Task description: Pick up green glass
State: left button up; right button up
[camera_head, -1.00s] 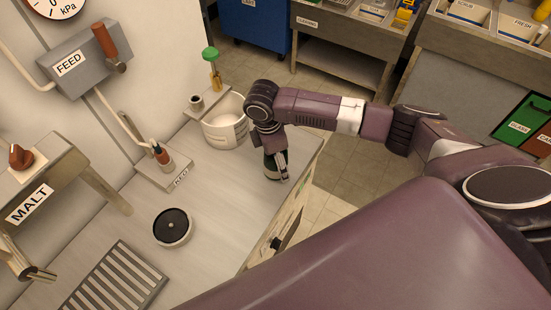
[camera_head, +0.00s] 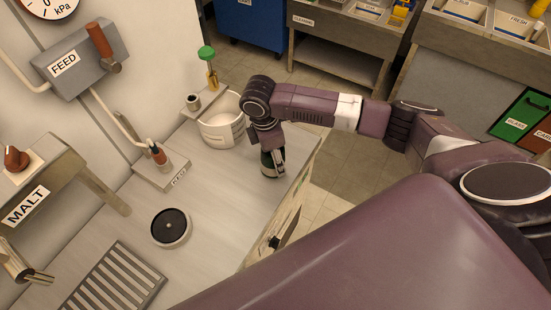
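A dark green glass (camera_head: 266,168) stands on the grey worktop (camera_head: 215,200) near its right edge, just right of the white bucket. My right arm comes in from the right, and its wrist is bent down over the glass. My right gripper (camera_head: 275,160) points down at the glass and covers much of it. A grey finger lies across the near right side of the glass; the far finger is hidden, so I cannot tell whether it grips. My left gripper is not in view.
A white bucket (camera_head: 222,129) stands close behind the glass. A round dark-topped dish (camera_head: 170,228), a slotted grate (camera_head: 112,280) and a heat fixture (camera_head: 160,172) are to the left. The worktop between them is clear.

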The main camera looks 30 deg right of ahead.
notch_tip(320, 180, up, 13)
jog(key=shift+w+f+b, duration=0.1)
jog(key=shift+f+b, duration=0.1)
jog(key=shift+b, duration=0.95)
notch_tip(320, 180, up, 7)
jog(key=p, duration=0.1)
